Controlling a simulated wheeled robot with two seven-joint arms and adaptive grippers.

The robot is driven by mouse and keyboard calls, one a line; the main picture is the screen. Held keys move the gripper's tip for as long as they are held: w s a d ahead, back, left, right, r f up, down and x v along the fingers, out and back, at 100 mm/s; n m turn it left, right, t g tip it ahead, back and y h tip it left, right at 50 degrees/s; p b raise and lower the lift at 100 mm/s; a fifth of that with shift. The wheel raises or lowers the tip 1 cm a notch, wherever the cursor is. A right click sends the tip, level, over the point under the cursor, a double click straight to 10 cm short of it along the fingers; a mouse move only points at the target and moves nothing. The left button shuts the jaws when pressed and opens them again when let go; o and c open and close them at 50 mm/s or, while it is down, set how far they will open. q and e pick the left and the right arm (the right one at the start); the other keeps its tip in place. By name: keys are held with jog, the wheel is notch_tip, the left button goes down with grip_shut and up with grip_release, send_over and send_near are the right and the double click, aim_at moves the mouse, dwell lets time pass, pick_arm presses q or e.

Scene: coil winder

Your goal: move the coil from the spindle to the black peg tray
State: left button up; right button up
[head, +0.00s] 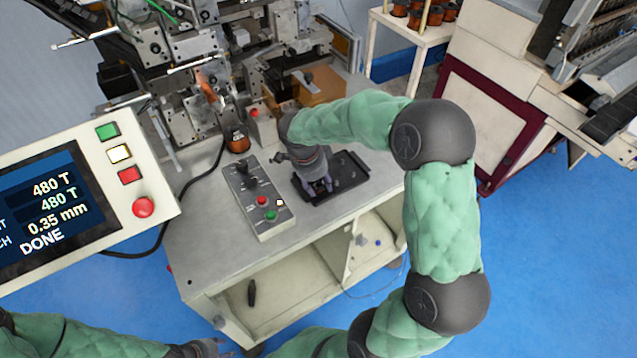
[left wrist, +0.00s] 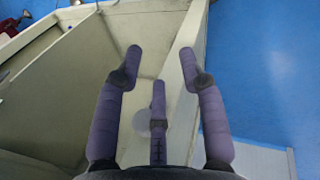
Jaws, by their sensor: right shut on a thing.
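The black peg tray (head: 352,166) lies on the grey bench top, right of the control box. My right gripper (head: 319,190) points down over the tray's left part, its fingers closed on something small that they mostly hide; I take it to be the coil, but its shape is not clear. I cannot tell whether it touches a peg. The winder's spindle area (head: 208,88) is at the upper left, with its detail too small to read. My left gripper (head: 207,349) is at the bottom edge. In the left wrist view its purple fingers (left wrist: 160,85) are spread and empty.
A control box (head: 258,195) with buttons stands left of the tray. A copper wire spool (head: 237,139) sits behind it. A display panel (head: 80,195) reading DONE fills the left. A rack of spools (head: 420,22) stands at the back. The bench's front top is clear.

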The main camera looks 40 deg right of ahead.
jog(key=shift+f+b, duration=0.4)
jog(key=shift+f, duration=0.05)
jog(key=o, duration=1.2)
jog(key=shift+o, duration=0.2)
jog(key=v, duration=1.2)
jog(key=shift+d, duration=0.1)
